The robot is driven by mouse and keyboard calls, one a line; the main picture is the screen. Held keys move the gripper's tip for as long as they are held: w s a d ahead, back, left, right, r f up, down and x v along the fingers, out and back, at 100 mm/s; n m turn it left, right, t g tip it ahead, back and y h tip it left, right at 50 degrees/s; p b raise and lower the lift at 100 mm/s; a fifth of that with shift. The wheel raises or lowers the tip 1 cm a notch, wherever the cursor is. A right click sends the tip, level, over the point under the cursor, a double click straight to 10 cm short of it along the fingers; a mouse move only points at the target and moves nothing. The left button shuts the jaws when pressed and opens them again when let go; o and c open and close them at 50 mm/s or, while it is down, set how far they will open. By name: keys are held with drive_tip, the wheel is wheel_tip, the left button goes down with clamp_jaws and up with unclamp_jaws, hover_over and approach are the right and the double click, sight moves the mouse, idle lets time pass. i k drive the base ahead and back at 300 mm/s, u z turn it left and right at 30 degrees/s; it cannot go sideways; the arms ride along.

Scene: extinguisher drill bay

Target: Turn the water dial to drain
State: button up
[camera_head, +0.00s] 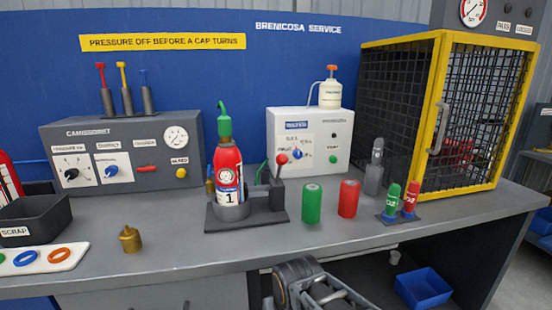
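A white box (279,130) stands at the back of the bench, right of centre. A small blue knob (296,154) sits on its front plate; the print around it is too small to read, so I cannot tell its setting. A second blue knob (110,172) is on a white plate of the grey panel at the left; its label is also unreadable. I cannot tell by label which knob is the water dial. Part of my arm shows at the bottom centre, below the bench front and away from both knobs. I cannot make out my gripper's fingertips.
A red extinguisher (228,172) stands in a dark holder with a red-knobbed lever (281,160), left of the white box. Green (312,203) and red (348,198) cylinders stand before the box. A yellow-framed mesh cage (440,120) is at right. The bench's front middle is clear.

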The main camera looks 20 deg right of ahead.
sight(298, 154)
drive_tip(key=u, duration=2.65)
drive_tip(key=k, duration=1.5)
drive_tip(key=z, duration=1.55)
drive_tip(key=i, duration=0.5)
drive_tip(key=u, duration=0.05)
